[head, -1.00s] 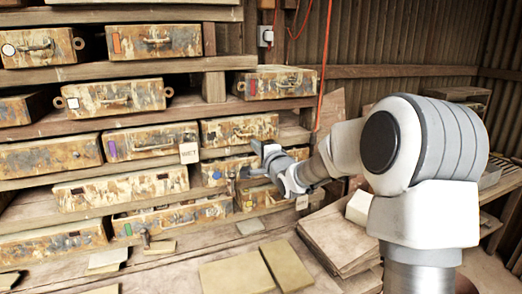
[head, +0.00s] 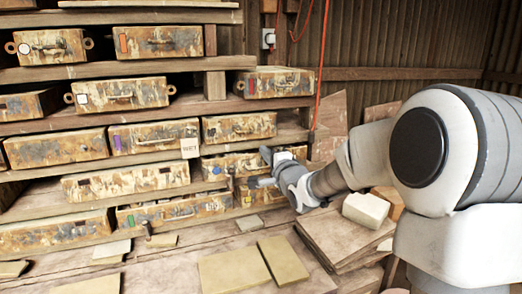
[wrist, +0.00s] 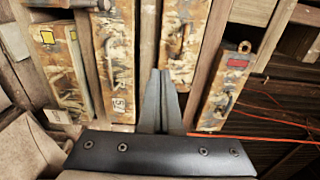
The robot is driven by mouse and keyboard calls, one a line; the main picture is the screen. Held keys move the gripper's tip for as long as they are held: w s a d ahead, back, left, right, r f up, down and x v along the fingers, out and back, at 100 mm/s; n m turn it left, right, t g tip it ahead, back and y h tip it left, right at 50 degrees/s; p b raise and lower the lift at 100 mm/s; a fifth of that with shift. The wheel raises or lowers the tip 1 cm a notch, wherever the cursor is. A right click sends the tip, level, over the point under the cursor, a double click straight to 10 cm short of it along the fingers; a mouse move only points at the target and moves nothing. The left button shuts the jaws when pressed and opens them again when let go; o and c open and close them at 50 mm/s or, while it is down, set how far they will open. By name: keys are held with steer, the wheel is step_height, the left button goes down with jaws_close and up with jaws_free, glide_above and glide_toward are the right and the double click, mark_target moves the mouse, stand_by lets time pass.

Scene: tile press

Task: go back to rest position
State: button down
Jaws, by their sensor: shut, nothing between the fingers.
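My gripper (head: 267,168) is in the middle of the head view, in front of the lower right boxes on the shelf. It is empty. In the wrist view its two dark fingers (wrist: 161,100) lie together, pointing at the boxes. No rest position is marked in either view. My arm reaches in from the right side of the head view and hides part of the bench and back wall.
Worn, paint-stained boxes with handles (head: 155,137) fill the wooden shelves. A "WET" tag (head: 189,148) hangs at the shelf edge. Tiles (head: 236,273) lie on the bench, with stacked boards (head: 340,238) and a pale block (head: 366,209) to the right. A red cord (head: 322,70) hangs behind.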

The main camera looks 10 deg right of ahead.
steer(key=s+f+n+g+h, duration=0.1)
steer(key=s+n+g, duration=0.3)
steer(key=s, duration=0.9)
steer(key=s+f+n+g+h, duration=0.1)
steer(key=s+f+n+g, duration=0.3)
steer(key=s, duration=0.9)
steer(key=s+f+n+g+h, duration=0.1)
steer(key=s+n+g, duration=0.3)
steer(key=s, duration=1)
steer(key=d+f+n, duration=0.1)
steer(key=n, duration=0.2)
steer(key=shift+f+n, duration=0.35)
steer(key=shift+n, duration=0.05)
steer(key=shift+a, duration=0.25)
